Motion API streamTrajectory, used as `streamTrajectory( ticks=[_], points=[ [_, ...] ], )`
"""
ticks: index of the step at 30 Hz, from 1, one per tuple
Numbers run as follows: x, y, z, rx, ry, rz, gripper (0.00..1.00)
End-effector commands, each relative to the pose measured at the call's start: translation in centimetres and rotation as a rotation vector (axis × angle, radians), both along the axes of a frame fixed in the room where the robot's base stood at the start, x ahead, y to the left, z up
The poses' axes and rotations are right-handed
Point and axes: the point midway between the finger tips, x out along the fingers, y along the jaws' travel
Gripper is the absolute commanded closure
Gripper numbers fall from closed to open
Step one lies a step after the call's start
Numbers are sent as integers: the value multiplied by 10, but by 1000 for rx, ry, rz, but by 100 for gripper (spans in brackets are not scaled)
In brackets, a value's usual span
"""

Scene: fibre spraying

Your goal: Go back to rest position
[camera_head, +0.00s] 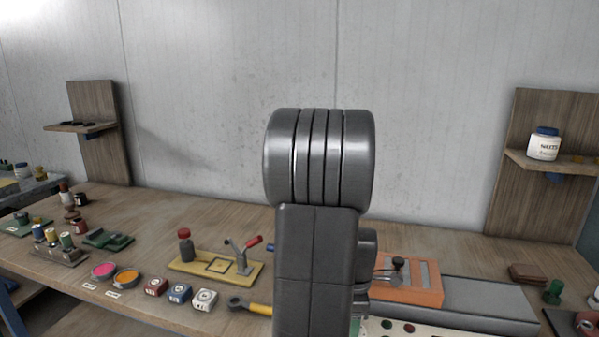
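My grey arm stands upright in the middle of the head view and covers the centre of the workbench (150,215). My gripper does not show; I cannot see its fingers or whether it holds anything. A yellow board (188,267) on the bench carries a small bottle with a red cap (185,245) and a red-handled clamp (241,258). An orange block (425,292) with grey slots lies just right of my arm, partly hidden by it.
Small labelled boxes (179,293), pink (103,270) and orange (127,277) dishes and a spool rack (62,254) stand at left. A yellow-handled wrench (258,308) lies near my arm. A white jar (544,143) sits on the right shelf (521,160). Bare bench lies behind the board.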

Motion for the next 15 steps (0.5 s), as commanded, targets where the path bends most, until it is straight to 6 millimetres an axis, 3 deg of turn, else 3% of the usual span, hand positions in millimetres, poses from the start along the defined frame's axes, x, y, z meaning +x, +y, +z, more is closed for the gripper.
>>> streamTrajectory(
  ticks=[4,15],
  points=[
    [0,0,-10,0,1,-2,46],
    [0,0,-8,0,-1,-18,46]
  ],
)
